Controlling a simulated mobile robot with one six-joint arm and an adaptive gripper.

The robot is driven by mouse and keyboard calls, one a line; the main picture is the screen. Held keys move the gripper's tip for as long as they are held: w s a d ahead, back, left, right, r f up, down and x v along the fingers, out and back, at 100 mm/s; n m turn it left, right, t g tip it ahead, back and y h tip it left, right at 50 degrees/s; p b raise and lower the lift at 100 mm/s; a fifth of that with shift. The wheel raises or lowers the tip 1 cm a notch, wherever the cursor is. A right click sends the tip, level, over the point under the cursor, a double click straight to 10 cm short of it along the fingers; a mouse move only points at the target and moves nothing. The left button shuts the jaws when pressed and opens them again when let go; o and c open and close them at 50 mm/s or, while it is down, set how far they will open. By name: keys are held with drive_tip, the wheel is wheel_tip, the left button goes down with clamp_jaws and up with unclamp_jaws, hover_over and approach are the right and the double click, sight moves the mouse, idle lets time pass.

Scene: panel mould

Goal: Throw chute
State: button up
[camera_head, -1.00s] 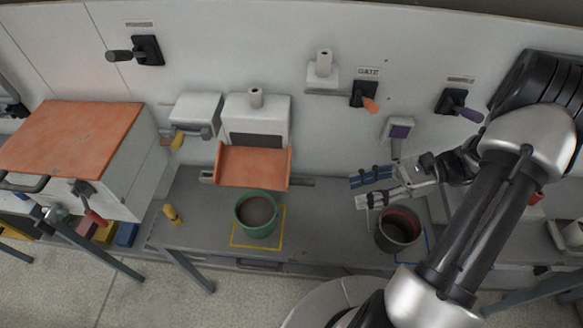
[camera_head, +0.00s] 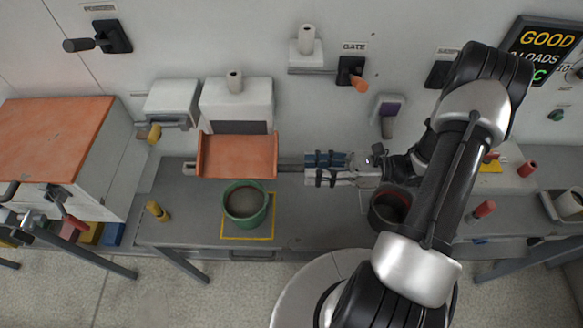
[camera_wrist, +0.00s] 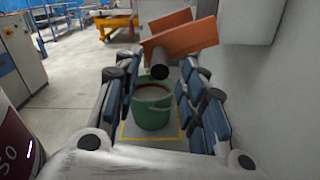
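The orange chute tray (camera_head: 237,158) sits under a white hopper box (camera_head: 236,98) on the back wall, with a dark grey bar (camera_head: 290,167) sticking out on its right. In the wrist view the orange chute (camera_wrist: 180,38) is ahead, and a dark round bar end (camera_wrist: 159,72) shows between my fingers. My gripper (camera_head: 322,169) is right of the chute, pointing left at the bar's right end. Its blue-padded fingers are apart on either side of the bar end in the wrist view; contact cannot be told. A green bucket (camera_head: 245,218) stands below the chute.
A dark bucket (camera_head: 388,212) stands on the bench beneath my arm. A yellow peg (camera_head: 157,211) stands left of the green bucket. Bench between the buckets is clear.

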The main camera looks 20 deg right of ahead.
sight(291, 166)
drive_tip(key=x, duration=0.6)
drive_tip(key=shift+a+b, duration=0.1)
drive_tip(key=shift+b, duration=0.3)
drive_tip(key=shift+c, duration=0.2)
clamp_jaws()
